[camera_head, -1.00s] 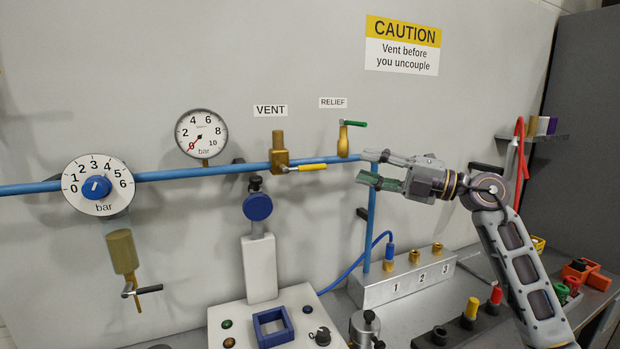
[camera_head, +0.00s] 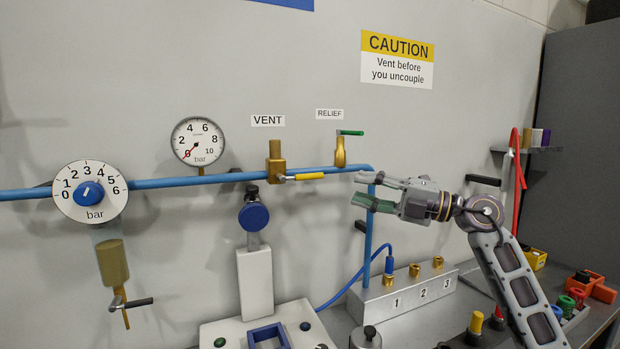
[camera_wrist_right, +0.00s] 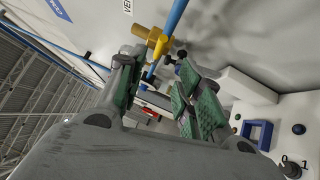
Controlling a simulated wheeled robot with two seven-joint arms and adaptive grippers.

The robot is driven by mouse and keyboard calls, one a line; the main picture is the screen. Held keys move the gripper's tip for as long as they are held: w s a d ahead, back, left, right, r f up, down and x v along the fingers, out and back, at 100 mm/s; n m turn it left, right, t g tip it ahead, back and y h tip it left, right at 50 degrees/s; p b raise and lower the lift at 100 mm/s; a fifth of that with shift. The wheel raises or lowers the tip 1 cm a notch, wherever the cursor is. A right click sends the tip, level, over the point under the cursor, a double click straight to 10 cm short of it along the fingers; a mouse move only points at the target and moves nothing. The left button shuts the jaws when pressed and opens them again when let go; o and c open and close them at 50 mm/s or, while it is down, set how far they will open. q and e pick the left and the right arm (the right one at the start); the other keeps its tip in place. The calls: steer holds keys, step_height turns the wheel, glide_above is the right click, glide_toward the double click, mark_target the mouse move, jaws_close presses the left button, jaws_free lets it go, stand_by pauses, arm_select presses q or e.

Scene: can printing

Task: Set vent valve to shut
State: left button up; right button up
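The vent valve (camera_head: 276,165) is a brass body on the blue pipe, under the VENT label. Its yellow handle (camera_head: 310,176) points right, roughly along the pipe. My right gripper (camera_head: 358,188) is open and empty, to the right of the handle, its fingers pointing left. In the right wrist view, the yellow handle (camera_wrist_right: 157,48) and the brass valve body (camera_wrist_right: 150,36) show beyond the gap between the open green-padded fingers (camera_wrist_right: 160,92). The handle looks apart from both fingers. My left gripper is not in view.
The relief valve (camera_head: 340,152) with a green handle stands right of the vent valve. The blue pipe (camera_head: 220,177) bends down (camera_head: 369,225) behind my right gripper. The gauge (camera_head: 198,142) needle sits near 0. A numbered block (camera_head: 405,290) stands below.

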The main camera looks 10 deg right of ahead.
mark_target(316, 178)
steer(key=p+x, duration=0.2)
steer(key=x, duration=0.9)
steer(key=shift+r+p, duration=0.1)
steer(key=shift+p, duration=0.2)
steer(key=shift+x, duration=1.2)
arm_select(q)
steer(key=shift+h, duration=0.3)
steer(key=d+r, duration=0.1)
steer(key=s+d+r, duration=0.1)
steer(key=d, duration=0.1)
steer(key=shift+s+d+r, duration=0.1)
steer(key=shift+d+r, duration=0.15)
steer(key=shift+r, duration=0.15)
arm_select(e)
steer(key=shift+w, duration=0.1)
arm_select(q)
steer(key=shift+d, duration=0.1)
arm_select(e)
jaws_close()
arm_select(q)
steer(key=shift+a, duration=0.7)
